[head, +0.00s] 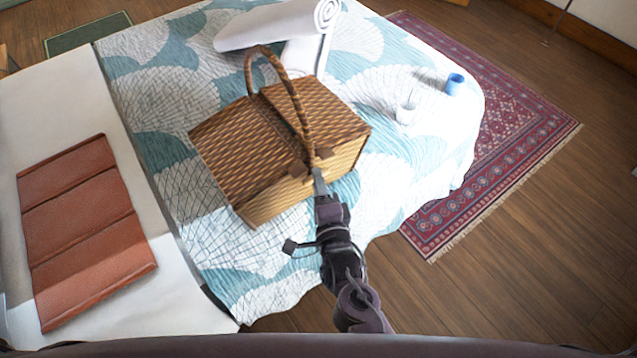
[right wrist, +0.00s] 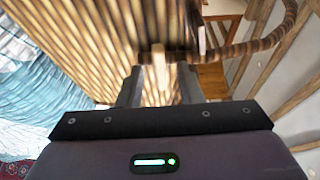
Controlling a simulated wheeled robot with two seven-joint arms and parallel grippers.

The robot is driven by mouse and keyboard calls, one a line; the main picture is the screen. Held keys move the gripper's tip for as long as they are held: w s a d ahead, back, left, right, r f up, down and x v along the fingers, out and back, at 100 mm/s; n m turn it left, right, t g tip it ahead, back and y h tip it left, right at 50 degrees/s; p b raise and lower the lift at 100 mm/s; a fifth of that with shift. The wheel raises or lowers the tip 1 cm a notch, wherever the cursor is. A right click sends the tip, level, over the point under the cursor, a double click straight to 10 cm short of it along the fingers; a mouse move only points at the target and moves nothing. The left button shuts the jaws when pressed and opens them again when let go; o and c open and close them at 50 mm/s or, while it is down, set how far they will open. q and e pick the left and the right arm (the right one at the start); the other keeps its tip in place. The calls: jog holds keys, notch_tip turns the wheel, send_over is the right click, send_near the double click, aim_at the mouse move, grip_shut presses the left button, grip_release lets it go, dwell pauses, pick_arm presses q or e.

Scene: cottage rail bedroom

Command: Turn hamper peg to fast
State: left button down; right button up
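The wicker hamper (head: 270,150) sits on the bed with both lids down and its arched handle (head: 290,95) upright. My right gripper (head: 318,178) is at the hamper's near side, below the foot of the handle. In the right wrist view, a pale wooden peg (right wrist: 158,68) stands out against the wicker. The two dark fingers of my right gripper (right wrist: 159,88) are apart, one on each side of the peg, with gaps visible. In the head view the peg is too small or hidden behind the fingertips to make out. My left gripper is not in view.
The hamper rests on a patterned quilt (head: 165,100). A rolled white towel (head: 290,30) lies behind it. A folded rust-coloured blanket (head: 85,230) lies at left. A red rug (head: 500,150) covers the floor at right.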

jog(key=c, duration=0.6)
grip_shut()
jog(key=shift+f, duration=0.1)
jog(key=n+y+b, duration=0.1)
jog(key=n+y, duration=0.2)
jog(key=n, duration=0.4)
jog(key=n+y+b, duration=0.2)
jog(key=n+y, duration=0.1)
jog(key=n, duration=0.5)
jog(key=n+y+b, duration=0.2)
jog(key=n+y, duration=0.1)
jog(key=n, duration=0.4)
jog(key=shift+w+d+f+t, duration=0.25)
jog(key=shift+d+f+t, duration=0.05)
jog(key=shift+f, duration=0.1)
jog(key=shift+n, duration=0.4)
